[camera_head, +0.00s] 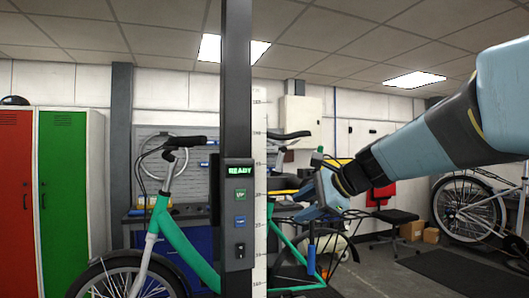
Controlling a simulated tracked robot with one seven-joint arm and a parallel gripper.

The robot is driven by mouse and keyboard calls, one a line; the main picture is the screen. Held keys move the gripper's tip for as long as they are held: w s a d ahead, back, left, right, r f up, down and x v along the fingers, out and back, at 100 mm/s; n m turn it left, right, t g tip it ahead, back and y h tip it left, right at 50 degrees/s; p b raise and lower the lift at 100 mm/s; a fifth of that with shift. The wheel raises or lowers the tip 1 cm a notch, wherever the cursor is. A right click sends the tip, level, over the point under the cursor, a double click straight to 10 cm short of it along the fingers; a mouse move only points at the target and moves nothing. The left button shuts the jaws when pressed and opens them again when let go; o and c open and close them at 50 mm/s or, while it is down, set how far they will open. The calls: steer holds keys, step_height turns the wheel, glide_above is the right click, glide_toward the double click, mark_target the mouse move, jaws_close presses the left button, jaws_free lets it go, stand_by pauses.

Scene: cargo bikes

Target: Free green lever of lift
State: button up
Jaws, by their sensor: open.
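The lift's dark column (236,80) stands upright in the middle, with a control panel (239,215) showing a lit READY sign and several buttons. A green cargo bike (185,245) stands at the lift and is partly hidden by the column. A small green part (316,158) shows just above my gripper; I cannot tell whether it is the lever. My gripper (303,207) reaches in from the right, close to the right side of the column. It is open, and I see nothing held in it. Its fingertips are small and overlap the bike parts behind.
Red (16,190) and green (63,190) lockers stand at the left. A pegboard (200,160) hangs behind the bike. A red and black chair (385,205), boxes (411,231) and another bike (468,205) are at the right. A dark mat (455,272) lies on the floor there.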

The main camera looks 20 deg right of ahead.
steer(key=w+d+r+m+t+h, duration=0.1)
steer(key=w+d+r+m+t, duration=0.3)
steer(key=d+r+m, duration=0.4)
steer(key=w+d+r+m+t+h, duration=0.1)
steer(key=w+d+r+m+t, duration=0.35)
steer(key=d, duration=0.55)
steer(key=shift+m+g, duration=0.55)
steer(key=shift+m, duration=0.2)
steer(key=x, duration=1.2)
steer(key=shift+a+r, duration=0.1)
steer(key=shift+r, duration=0.15)
jaws_close()
